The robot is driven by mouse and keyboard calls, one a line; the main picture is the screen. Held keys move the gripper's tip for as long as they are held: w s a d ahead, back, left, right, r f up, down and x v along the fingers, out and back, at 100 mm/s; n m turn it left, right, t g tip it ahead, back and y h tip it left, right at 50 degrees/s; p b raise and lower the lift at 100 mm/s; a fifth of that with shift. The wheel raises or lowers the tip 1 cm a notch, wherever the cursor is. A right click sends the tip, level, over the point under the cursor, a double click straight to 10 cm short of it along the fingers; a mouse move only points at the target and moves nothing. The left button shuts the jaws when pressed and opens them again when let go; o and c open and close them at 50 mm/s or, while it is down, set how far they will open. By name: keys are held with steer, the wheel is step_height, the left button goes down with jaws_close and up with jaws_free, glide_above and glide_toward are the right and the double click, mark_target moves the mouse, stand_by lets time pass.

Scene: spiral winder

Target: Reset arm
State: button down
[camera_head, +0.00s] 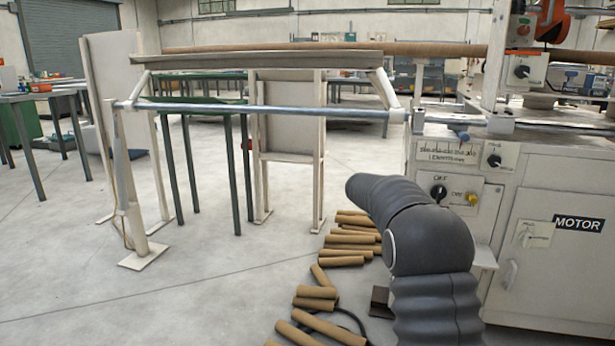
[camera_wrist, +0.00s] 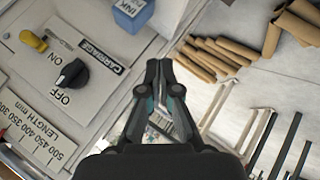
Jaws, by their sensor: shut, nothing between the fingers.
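My gripper (camera_wrist: 159,68) shows in the wrist view with its two dark fingers together and nothing between them. It is beside the machine's white control panel, apart from the knobs as far as I can tell. The panel carries a black OFF/ON knob (camera_wrist: 72,74), a yellow knob (camera_wrist: 33,40) and a CARRIAGE label (camera_wrist: 91,54). In the head view my arm, in a dark ribbed cover, rises at the lower right and bends left. My gripper is not visible there.
The winder cabinet (camera_head: 545,240) with a MOTOR label stands at the right. Several cardboard tubes (camera_head: 352,240) lie on the floor beside it. A metal rod (camera_head: 260,112) spans from a stand (camera_head: 130,200) to the machine. Open floor (camera_head: 90,290) lies at the left.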

steer(key=s+a+f+g+y+p, duration=0.1)
steer(key=s+a+y, duration=0.15)
steer(key=s, duration=0.65)
steer(key=s+a+g+y+p, duration=0.1)
steer(key=s+a+g, duration=0.15)
steer(key=s, duration=0.75)
steer(key=s+a+r+t+y+p, duration=0.1)
steer(key=s+r, duration=0.3)
steer(key=s, duration=0.6)
steer(key=s+a+r+t+y+p, duration=0.1)
steer(key=s+a+r+p, duration=0.2)
steer(key=s, duration=0.8)
steer(key=s+a+r+t+y+p, duration=0.1)
steer(key=s+r, duration=0.4)
steer(key=s, duration=0.6)
steer(key=shift+s+a+m+y+p, duration=0.25)
steer(key=shift+a+m+y+p, duration=0.15)
steer(key=shift+a+p, duration=0.5)
steer(key=shift+a, duration=0.1)
